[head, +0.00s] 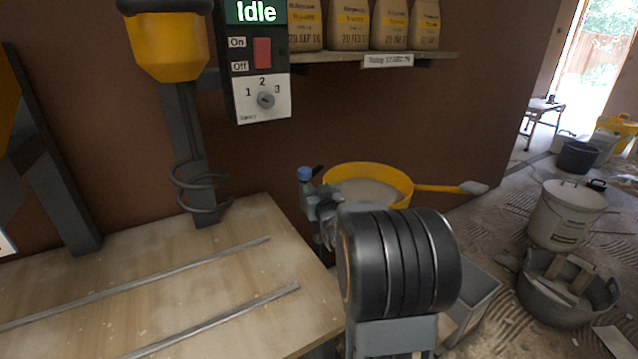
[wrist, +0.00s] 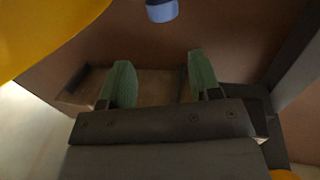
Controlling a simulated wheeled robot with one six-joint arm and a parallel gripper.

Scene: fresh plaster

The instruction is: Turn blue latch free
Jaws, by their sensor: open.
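A small blue piece (head: 305,173), the only blue part that fits the latch, shows as a short rounded knob just left of the yellow tub in the head view. It also shows at the top edge of the wrist view (wrist: 162,10), cut off by the frame. My gripper (wrist: 163,75) has two green fingers spread apart with nothing between them. The blue piece lies beyond the fingertips, roughly centred between them in the picture, and appears apart from them. In the head view my gripper (head: 322,203) is just below the blue piece, partly hidden by my dark arm.
A yellow tub (head: 413,190) of pale material stands right beside my gripper. A wooden bench (head: 190,285) with two metal strips lies left. A mixer (head: 170,45) and a control box reading Idle (head: 258,60) are above. Buckets (head: 566,213) stand on the floor at right.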

